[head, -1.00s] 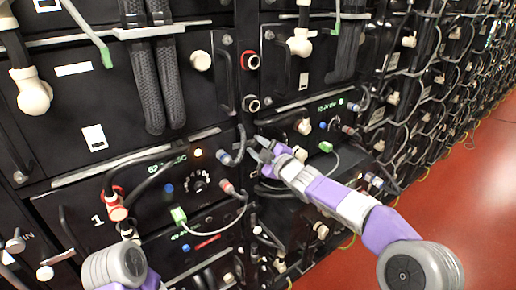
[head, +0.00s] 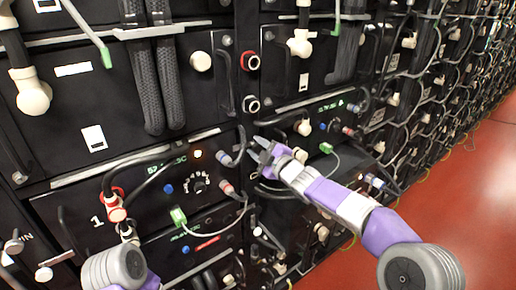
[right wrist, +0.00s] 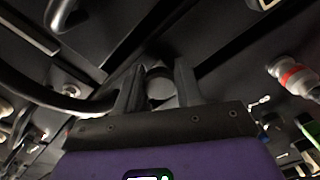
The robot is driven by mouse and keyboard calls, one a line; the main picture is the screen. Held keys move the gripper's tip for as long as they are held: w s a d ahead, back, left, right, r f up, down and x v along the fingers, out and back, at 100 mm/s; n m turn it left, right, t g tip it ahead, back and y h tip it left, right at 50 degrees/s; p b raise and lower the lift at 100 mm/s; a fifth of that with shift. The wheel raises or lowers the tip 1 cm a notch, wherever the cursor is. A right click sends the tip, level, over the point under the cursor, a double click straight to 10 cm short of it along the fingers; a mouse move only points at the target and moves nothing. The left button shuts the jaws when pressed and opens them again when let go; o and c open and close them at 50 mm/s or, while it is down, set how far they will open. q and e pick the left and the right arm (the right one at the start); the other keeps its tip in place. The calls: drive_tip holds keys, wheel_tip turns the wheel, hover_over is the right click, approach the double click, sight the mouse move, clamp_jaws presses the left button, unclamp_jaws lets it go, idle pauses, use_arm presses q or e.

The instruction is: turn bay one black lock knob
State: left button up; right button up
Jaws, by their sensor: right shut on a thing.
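Bay one is the black panel marked "1" (head: 97,221) at the lower left of the head view. My right gripper (head: 259,148) is by the upright just right of that panel. In the right wrist view, my right gripper (right wrist: 159,88) has its two dark fingers on either side of a small round dark knob (right wrist: 158,72), and is shut on it. It looks like the black lock knob. In the head view the fingers hide this knob, so its turn angle cannot be told. My left gripper is not in view; only part of my left arm shows.
A black dial (head: 197,186), a blue button (head: 168,188) and an orange light sit on bay one's panel. A red-ringed connector (right wrist: 292,76) is right of the fingers. Red floor (head: 480,190) is clear at right.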

idle(0.7)
drive_tip(key=o, duration=1)
drive_tip(key=v, duration=0.7)
drive_tip(key=shift+s+d, duration=0.2)
drive_tip(key=shift+s, duration=0.05)
drive_tip(key=shift+f, duration=0.1)
